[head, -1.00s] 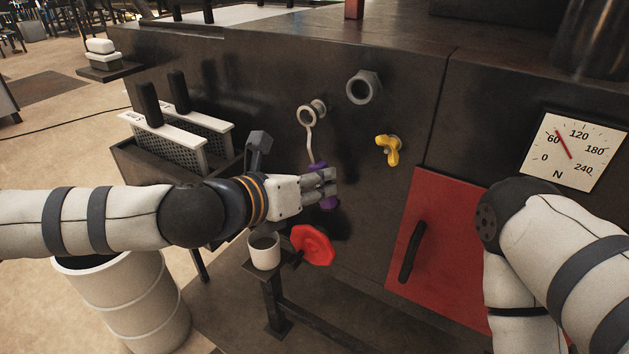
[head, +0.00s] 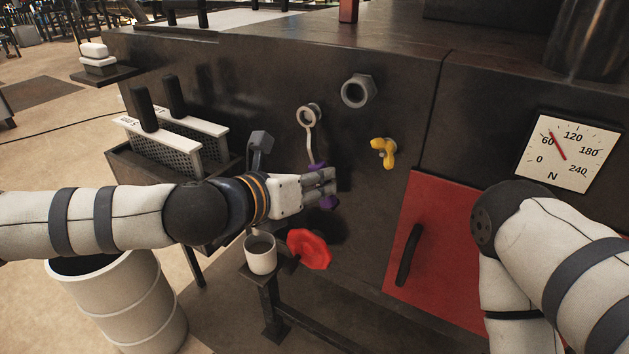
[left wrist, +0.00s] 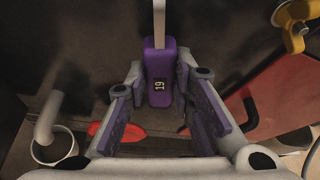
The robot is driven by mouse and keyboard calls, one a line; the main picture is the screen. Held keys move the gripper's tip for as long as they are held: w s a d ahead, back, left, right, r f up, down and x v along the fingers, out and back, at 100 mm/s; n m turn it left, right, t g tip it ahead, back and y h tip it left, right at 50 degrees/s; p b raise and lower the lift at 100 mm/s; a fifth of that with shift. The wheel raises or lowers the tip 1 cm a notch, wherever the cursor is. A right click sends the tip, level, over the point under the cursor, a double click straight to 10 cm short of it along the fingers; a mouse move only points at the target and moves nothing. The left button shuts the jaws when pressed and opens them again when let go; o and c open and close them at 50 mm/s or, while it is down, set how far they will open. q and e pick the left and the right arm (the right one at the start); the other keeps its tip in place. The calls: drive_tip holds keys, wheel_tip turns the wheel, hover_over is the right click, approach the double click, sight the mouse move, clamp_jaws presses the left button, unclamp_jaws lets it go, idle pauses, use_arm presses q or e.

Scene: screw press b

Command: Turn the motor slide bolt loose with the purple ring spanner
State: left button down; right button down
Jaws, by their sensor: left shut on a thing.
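The purple ring spanner has a bare metal shank and ring (head: 308,117) at the top and a purple handle below. Its ring is at the motor slide bolt (head: 316,107) on the dark panel; I cannot tell how far it sits over the bolt head. My left gripper (head: 324,188) is shut on the purple handle, which hangs nearly straight down and shows above and below the fingers. In the left wrist view, the handle (left wrist: 159,75), marked 19, stands between the fingers. My right arm is in the head view, but its gripper is not.
A hex nut (head: 358,90) and a yellow wing nut (head: 384,150) are right of the spanner. A red knob (head: 310,249) and a white mug (head: 261,254) are below my gripper. A red door (head: 437,240) and a dial (head: 567,152) are farther right.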

use_arm(q)
drive_tip(key=shift+w+d, duration=0.1)
drive_tip(key=shift+w, duration=0.05)
idle(0.5)
drive_tip(key=shift+w+d, duration=0.15)
drive_tip(key=shift+w, duration=0.05)
idle(0.3)
drive_tip(key=shift+s+d+r+n+g+h+b, duration=0.2)
drive_tip(key=shift+s+d+r+n+h, duration=0.15)
drive_tip(key=shift+d+n, duration=0.2)
drive_tip(key=shift+s+d+r+n+g+h+b, duration=0.1)
drive_tip(key=shift+s+d+r+n+h+b, duration=0.1)
drive_tip(key=shift+s+d+n+h, duration=0.25)
drive_tip(key=shift+d+r, duration=0.1)
